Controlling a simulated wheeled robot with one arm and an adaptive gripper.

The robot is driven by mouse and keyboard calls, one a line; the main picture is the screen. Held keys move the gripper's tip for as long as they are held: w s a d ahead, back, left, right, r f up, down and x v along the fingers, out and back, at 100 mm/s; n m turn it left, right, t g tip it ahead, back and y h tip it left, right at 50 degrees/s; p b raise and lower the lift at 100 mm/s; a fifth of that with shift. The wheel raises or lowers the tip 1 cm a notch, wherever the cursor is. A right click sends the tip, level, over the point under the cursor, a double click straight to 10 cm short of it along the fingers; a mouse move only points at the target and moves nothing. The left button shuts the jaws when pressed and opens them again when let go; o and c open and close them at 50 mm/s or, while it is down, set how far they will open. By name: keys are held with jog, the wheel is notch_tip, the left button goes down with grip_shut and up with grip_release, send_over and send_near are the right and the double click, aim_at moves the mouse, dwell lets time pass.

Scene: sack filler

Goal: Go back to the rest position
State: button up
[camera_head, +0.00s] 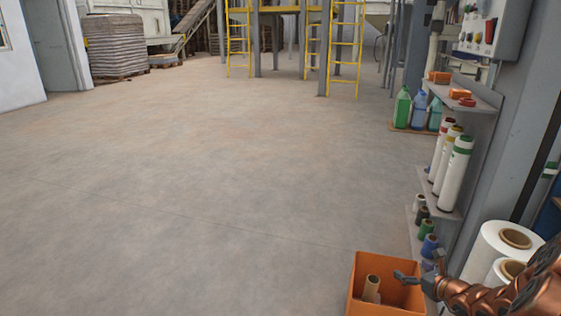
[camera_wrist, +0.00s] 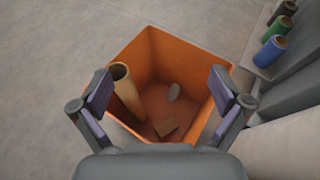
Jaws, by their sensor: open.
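My gripper (camera_head: 422,279) is at the lower right in the head view, over the right side of an orange bin (camera_head: 368,296). In the wrist view my gripper (camera_wrist: 163,98) has its two fingers wide apart, with nothing between them. The orange bin (camera_wrist: 190,47) lies below the fingers there. A brown cardboard tube (camera_head: 371,288) leans inside the bin; it also shows in the wrist view (camera_wrist: 124,88) beside the left finger. A small brown piece (camera_wrist: 166,128) and a greyish scrap (camera_wrist: 174,92) lie on the bin floor.
A grey shelf rack (camera_head: 461,94) at the right holds several white tubes (camera_head: 455,172), spools (camera_head: 427,232) and orange items. Large white rolls (camera_head: 498,245) stand beside my arm. Bottles (camera_head: 402,106) stand behind the rack. The floor (camera_head: 200,190) to the left is clear.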

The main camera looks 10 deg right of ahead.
jog(key=s+a+r+n+g+y+p, duration=0.25)
jog(key=a+r+n+p, duration=0.25)
jog(key=a+r, duration=0.45)
jog(key=s+a+r+n+g+y+p, duration=0.1)
jog(key=a+r+n+g+y+p, duration=0.25)
jog(key=a+r, duration=0.6)
jog(key=s+a+r+n+y+p, duration=0.2)
jog(key=a+r+n+p, duration=0.4)
jog(key=a+r, duration=0.35)
jog(key=s+a+r+n+g+p, duration=0.6)
jog(key=s+a+r+n+p, duration=0.3)
jog(key=s+r, duration=0.35)
jog(key=s+d+r+n+g+h+p, duration=0.1)
jog(key=s+d+r+n+h+p, duration=0.3)
jog(key=s+r+p, duration=0.4)
jog(key=s+d+r+n+g+h+p, duration=0.2)
jog(key=s+d+r+n+h+p, duration=0.3)
jog(key=s+r+p, duration=0.4)
jog(key=s+n+h+p, duration=0.1)
jog(key=s, duration=0.2)
jog(key=shift+s+r+h, duration=0.3)
jog(key=shift+s, duration=0.05)
jog(key=shift+f, duration=0.1)
jog(key=shift+c, duration=0.4)
